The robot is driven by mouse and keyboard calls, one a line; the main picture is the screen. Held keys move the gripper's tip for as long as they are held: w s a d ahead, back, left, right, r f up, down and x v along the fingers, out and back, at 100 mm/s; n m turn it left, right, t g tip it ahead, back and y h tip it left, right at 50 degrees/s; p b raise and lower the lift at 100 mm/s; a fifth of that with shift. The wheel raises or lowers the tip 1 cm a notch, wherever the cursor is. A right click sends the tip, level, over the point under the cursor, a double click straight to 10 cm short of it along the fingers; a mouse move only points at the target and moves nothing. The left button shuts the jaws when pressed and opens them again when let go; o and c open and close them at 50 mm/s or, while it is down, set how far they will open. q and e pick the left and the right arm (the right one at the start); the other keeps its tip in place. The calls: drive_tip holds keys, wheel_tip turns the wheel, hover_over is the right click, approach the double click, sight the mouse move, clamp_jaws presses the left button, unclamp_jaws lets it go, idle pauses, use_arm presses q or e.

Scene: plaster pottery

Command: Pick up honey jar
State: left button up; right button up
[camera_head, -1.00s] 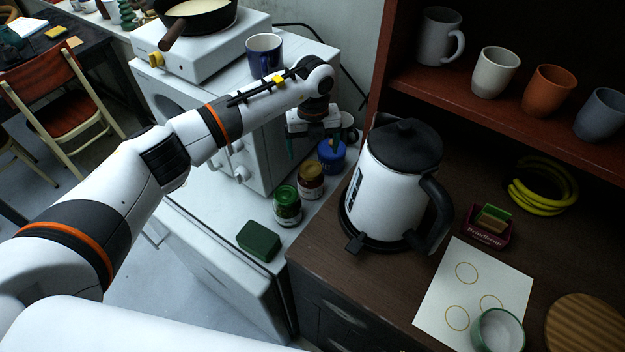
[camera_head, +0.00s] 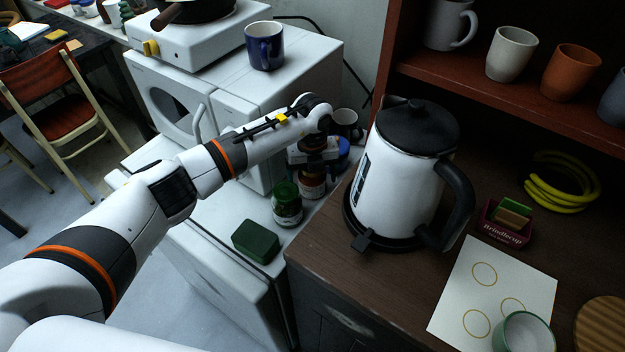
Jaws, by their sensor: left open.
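A small glass jar with a pale label (camera_head: 312,187) stands on the white counter. It looks like the honey jar; its yellowish lid showed earlier and is now mostly covered by my gripper. My left gripper (camera_head: 314,165) points down right over this jar and is open. Its fingers are dark and small here, so I cannot tell whether they touch the jar. My right gripper is not in view.
A green-lidded jar (camera_head: 287,204) stands close at the left front, and a blue-lidded jar (camera_head: 342,155) close behind. A white kettle (camera_head: 398,185) stands to the right. A green block (camera_head: 257,242) lies in front.

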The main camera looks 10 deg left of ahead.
use_arm(q)
drive_tip(key=shift+c, duration=0.3)
drive_tip(key=shift+r, duration=0.15)
drive_tip(key=c, duration=1.4)
